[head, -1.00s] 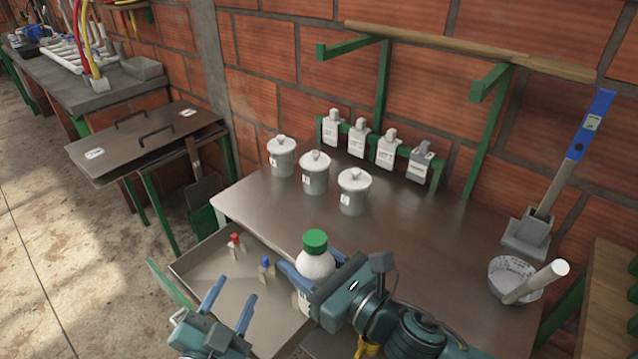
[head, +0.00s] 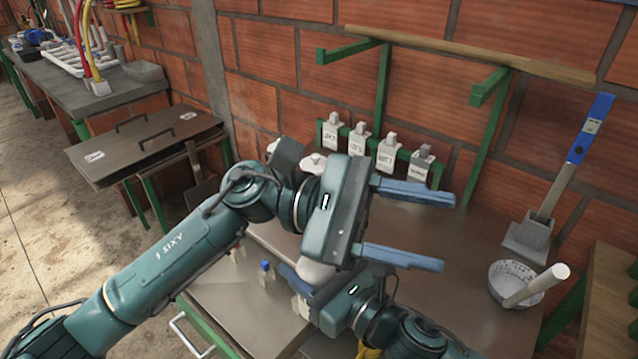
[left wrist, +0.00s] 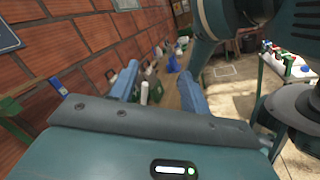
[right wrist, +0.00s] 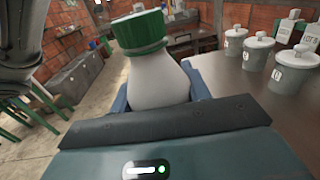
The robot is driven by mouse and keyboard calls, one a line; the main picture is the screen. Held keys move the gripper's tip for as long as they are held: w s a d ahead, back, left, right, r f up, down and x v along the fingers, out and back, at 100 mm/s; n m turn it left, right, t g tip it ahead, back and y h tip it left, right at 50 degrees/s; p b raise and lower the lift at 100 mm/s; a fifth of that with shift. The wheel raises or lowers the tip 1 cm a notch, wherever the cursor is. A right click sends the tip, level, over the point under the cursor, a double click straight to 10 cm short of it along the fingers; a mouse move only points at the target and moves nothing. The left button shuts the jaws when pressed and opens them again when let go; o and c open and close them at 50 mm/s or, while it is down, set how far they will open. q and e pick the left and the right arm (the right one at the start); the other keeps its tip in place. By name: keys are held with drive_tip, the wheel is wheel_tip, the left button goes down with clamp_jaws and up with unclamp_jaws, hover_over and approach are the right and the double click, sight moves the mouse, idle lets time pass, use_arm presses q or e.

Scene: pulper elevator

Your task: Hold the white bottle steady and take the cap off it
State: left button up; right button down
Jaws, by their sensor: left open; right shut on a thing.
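The white bottle (right wrist: 158,82) with its green cap (right wrist: 140,32) stands between the fingers of my right gripper (right wrist: 158,100), which is shut on its body. The cap is on the bottle in the right wrist view. In the head view only a pale part of the bottle (head: 314,274) shows; my left arm hides the cap. My left gripper (head: 408,226) is open and empty. It is above and to the right of the bottle, its fingers pointing right in the head view. The left wrist view shows its two fingers (left wrist: 158,88) apart with nothing between them.
Several lidded grey pots (right wrist: 258,52) stand on the metal table, partly hidden by my left arm in the head view.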

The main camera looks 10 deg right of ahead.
use_arm(q)
wheel_tip(320, 180, down, 2)
drive_tip(key=m+t+y, duration=0.1)
drive_tip(key=m+y, duration=0.4)
drive_tip(key=m, duration=0.1)
drive_tip(key=m+t+y, duration=0.8)
drive_tip(key=t+y, duration=0.2)
drive_tip(key=y, duration=0.1)
hover_over(316, 279)
drive_tip(key=w, duration=0.2)
drive_tip(key=shift+w+d+f, duration=0.1)
drive_tip(key=shift+w+d, duration=0.05)
drive_tip(key=shift+d, duration=0.25)
wheel_tip(316, 279, down, 8)
drive_tip(key=shift+r, duration=0.15)
drive_tip(key=shift+c, duration=0.6)
